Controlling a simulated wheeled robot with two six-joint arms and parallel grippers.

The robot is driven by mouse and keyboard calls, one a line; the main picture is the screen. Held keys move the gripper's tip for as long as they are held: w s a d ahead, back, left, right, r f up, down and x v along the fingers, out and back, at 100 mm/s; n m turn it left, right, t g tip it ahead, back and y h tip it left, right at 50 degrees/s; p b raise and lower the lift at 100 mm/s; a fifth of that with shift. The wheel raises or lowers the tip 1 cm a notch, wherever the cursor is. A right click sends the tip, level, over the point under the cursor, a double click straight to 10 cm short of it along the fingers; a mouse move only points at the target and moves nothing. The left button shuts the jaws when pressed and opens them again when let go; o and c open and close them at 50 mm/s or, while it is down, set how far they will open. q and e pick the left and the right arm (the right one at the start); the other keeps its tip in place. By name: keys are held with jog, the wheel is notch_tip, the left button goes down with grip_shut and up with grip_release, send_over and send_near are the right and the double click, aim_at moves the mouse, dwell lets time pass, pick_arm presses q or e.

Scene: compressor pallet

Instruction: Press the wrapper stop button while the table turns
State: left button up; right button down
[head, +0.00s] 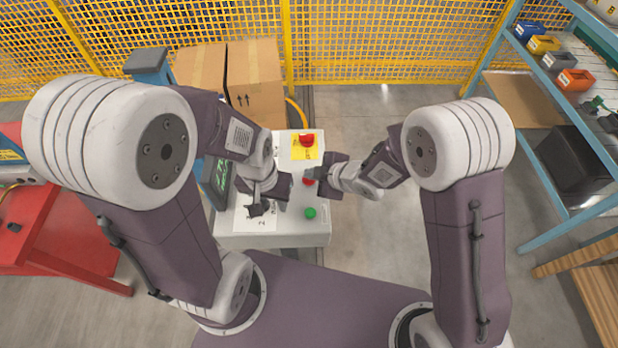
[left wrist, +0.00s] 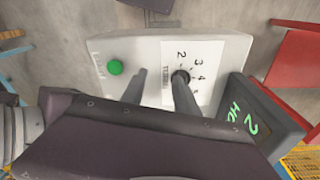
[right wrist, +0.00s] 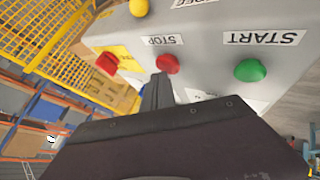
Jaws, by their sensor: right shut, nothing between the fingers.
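The red stop button (right wrist: 167,64) sits by the STOP label on the grey control box (head: 272,240); it shows beside my right gripper in the head view (head: 308,181). My right gripper (right wrist: 160,78) is shut and empty, its tips right at the stop button's edge; I cannot tell whether they touch it. My left gripper (head: 257,209) is open, its fingers apart over the box near the dark dial knob (left wrist: 180,77) on the numbered label. One left finger overlaps the knob in the left wrist view. The turning table is not identifiable in these views.
A green start button (head: 310,213) sits below the stop button, and a red emergency button (head: 307,140) on yellow above it. A screen (left wrist: 262,115) stands beside the box. Cardboard boxes (head: 255,85) and yellow fencing (head: 385,40) are behind.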

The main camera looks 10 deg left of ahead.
aim_at(312, 181)
pick_arm(q)
jog(key=shift+f+b, duration=0.45)
jog(key=shift+f, duration=0.05)
pick_arm(e)
jog(key=shift+f, duration=0.5)
pick_arm(q)
jog(key=shift+r, duration=0.15)
pick_arm(e)
jog(key=shift+r, duration=0.1)
pick_arm(q)
jog(key=shift+r+p, duration=0.7)
jog(key=shift+p, duration=0.15)
pick_arm(e)
jog(key=shift+r, duration=0.85)
pick_arm(q)
jog(key=shift+r, duration=0.1)
pick_arm(e)
jog(key=shift+r, duration=0.1)
